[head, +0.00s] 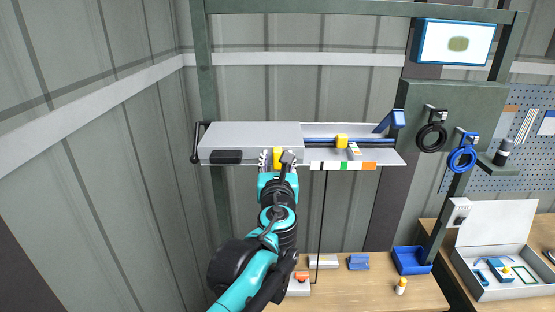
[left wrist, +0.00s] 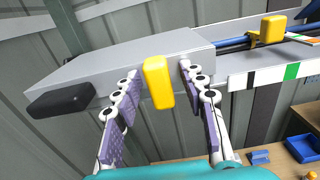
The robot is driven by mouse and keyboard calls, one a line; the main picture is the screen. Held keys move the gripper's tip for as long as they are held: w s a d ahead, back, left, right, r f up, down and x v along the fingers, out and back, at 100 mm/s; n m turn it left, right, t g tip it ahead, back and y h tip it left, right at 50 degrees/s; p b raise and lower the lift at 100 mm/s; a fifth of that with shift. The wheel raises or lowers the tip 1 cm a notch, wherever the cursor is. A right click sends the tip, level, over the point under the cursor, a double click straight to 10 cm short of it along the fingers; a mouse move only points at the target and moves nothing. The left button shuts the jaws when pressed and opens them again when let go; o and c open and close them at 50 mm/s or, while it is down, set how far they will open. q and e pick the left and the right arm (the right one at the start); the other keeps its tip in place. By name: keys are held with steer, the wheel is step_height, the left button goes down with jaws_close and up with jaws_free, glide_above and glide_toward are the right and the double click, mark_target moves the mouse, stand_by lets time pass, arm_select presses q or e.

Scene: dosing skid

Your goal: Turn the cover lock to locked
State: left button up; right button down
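A yellow upright lever, which looks like the cover lock (head: 278,155), sits on the front face of the long grey cover (head: 240,135), near its right end. In the left wrist view the yellow lever (left wrist: 158,84) hangs nearly upright, slightly tilted. My left gripper (head: 276,160) is at the cover's front, one finger on each side of the lever. In the left wrist view its fingers (left wrist: 160,74) are open, with a gap visible on both sides of the lever. No lock marking is legible. My right gripper is not in view.
A black handle (head: 226,157) is on the cover's front left. Right of the cover, a blue rail carries a yellow block (head: 342,141) above a colour-marked strip (head: 343,166). A bench (head: 335,290) with a blue bin (head: 411,261) stands below. Black and blue coils hang at right.

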arm_select(q)
steer(key=s, duration=1.2)
steer(key=s+a+f+n+g+y+b, duration=0.1)
steer(key=s+a+f+n+g+b, duration=0.1)
steer(key=a+f+n+b, duration=0.6)
steer(key=s+a+f+n+g+y+b, duration=0.1)
steer(key=a+f+n+g+y+b, duration=0.2)
steer(key=f, duration=0.9)
steer(key=s+a+f+n+g+b, duration=0.15)
steer(key=a+f+n+b, duration=0.4)
steer(key=f, duration=0.55)
steer(key=s+f+n+g+h+b, duration=0.1)
steer(key=s+f+n+b, duration=0.3)
steer(key=f, duration=0.6)
steer(key=s+a+f+n+g+h+b, duration=0.1)
steer(key=s+f+n+b, duration=0.3)
steer(key=f+n, duration=0.5)
steer(key=s+f+n+g+h+b, duration=0.2)
steer(key=f+n+b, duration=0.4)
steer(key=f, duration=0.5)
steer(key=shift+s+a+f+n+b, duration=0.15)
steer(key=shift+s+f+n+b, duration=0.15)
steer(key=shift+s+b, duration=0.7)
